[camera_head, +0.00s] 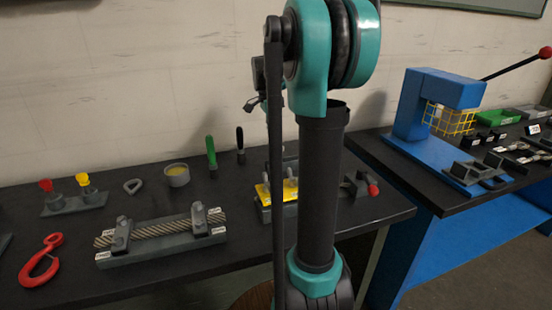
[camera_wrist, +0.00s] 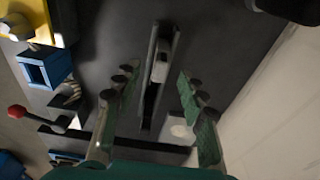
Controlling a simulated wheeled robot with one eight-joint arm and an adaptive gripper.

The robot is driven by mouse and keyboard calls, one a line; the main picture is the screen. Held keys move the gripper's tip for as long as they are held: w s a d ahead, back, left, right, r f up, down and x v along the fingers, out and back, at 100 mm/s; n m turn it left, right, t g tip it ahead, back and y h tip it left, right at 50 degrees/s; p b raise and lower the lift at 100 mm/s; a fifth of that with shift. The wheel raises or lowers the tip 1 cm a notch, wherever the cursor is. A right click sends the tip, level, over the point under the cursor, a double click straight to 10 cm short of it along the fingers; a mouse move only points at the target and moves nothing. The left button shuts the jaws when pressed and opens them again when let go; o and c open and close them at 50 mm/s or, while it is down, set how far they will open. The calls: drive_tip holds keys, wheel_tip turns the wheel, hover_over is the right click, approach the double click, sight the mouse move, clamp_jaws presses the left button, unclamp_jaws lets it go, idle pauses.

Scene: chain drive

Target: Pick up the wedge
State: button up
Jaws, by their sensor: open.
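My gripper (camera_wrist: 158,72) shows in the wrist view with its two green-padded fingers apart and nothing clasped between them. A long dark slotted part with a pale grey piece (camera_wrist: 160,66) lies between and beyond the fingertips. I cannot tell whether this grey piece is the wedge. No other part is clearly recognisable as the wedge in either view. In the head view my arm stands in front of the bench and hides part of it.
The black bench (camera_head: 160,281) carries a rope fixture (camera_head: 165,254), a red hook (camera_head: 42,260), a yellow-topped block (camera_head: 264,194) and a grey cup (camera_head: 177,176). A blue press (camera_head: 440,91) stands right. A blue hollow block (camera_wrist: 45,68) and red knob (camera_wrist: 17,112) show in the wrist view.

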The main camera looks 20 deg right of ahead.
sight(276, 152)
drive_tip(key=f, duration=0.4)
drive_tip(key=shift+w+d+f, duration=0.1)
drive_tip(key=shift+d+f, duration=0.3)
drive_tip(key=shift+c, duration=0.4)
clamp_jaws()
